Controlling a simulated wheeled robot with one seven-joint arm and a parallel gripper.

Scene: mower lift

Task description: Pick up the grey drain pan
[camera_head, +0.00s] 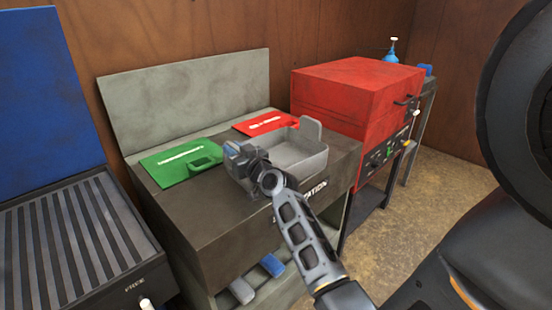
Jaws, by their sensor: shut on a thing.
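The grey drain pan (297,154) is an open, shallow rectangular tray with a raised tab at its far right corner. It is at the front right of the dark bench top (205,219). My gripper (240,158) is at the pan's left end and shut on it. The fingertips are partly hidden by the wrist and the pan wall. I cannot tell whether the pan's underside touches the bench or is slightly above it.
A red box-shaped cabinet (345,95) stands close on the right. A grey backboard (190,95) rises behind. A slatted grill (75,245) is at the left. Open floor shows at right.

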